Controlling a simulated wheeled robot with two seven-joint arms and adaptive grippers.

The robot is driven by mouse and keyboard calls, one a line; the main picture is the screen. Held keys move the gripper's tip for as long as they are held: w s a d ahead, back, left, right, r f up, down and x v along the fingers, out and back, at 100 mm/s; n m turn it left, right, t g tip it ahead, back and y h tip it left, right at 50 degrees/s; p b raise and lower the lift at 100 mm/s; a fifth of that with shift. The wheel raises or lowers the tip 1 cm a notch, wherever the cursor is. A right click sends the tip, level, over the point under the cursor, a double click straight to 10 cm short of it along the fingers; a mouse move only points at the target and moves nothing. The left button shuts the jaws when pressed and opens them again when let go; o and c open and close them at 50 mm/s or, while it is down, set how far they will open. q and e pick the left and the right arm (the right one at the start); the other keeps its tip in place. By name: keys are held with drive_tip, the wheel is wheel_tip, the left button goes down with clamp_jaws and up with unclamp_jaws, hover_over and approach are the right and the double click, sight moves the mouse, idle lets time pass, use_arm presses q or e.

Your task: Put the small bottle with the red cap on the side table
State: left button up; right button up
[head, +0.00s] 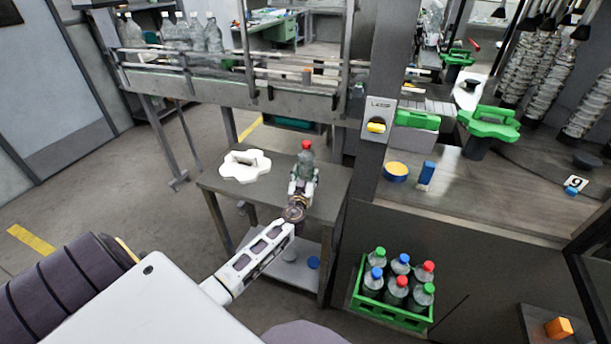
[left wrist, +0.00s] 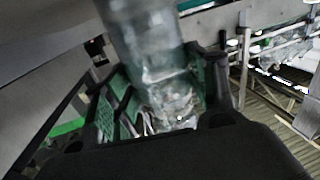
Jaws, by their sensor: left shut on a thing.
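The small clear bottle with the red cap (head: 306,160) stands about upright in the head view. My left gripper (head: 303,186) is shut on its lower part. The bottle appears over the dark top of the side table (head: 333,188); I cannot tell if its base touches the top. In the left wrist view the clear bottle (left wrist: 150,60) lies between the dark fingers, and its cap is out of the picture. My right gripper is not in view.
A white lobed part (head: 245,166) lies on the left of the side table. A conveyor (head: 220,92) with clear bottles runs behind. A post (head: 385,90) stands to the right. A green crate (head: 392,312) of capped bottles sits low at right.

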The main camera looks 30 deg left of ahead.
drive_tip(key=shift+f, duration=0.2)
use_arm(q)
drive_tip(key=o, duration=1.4)
drive_tip(key=shift+s+d, duration=0.1)
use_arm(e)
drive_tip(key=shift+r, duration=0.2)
use_arm(q)
drive_tip(key=shift+s+d, duration=0.25)
drive_tip(key=shift+s, duration=0.25)
drive_tip(key=shift+b+v, duration=1.35)
drive_tip(key=shift+v, duration=3.55)
drive_tip(key=shift+s+d+r, duration=0.1)
drive_tip(key=shift+s+d, duration=0.05)
drive_tip(key=shift+s, duration=0.25)
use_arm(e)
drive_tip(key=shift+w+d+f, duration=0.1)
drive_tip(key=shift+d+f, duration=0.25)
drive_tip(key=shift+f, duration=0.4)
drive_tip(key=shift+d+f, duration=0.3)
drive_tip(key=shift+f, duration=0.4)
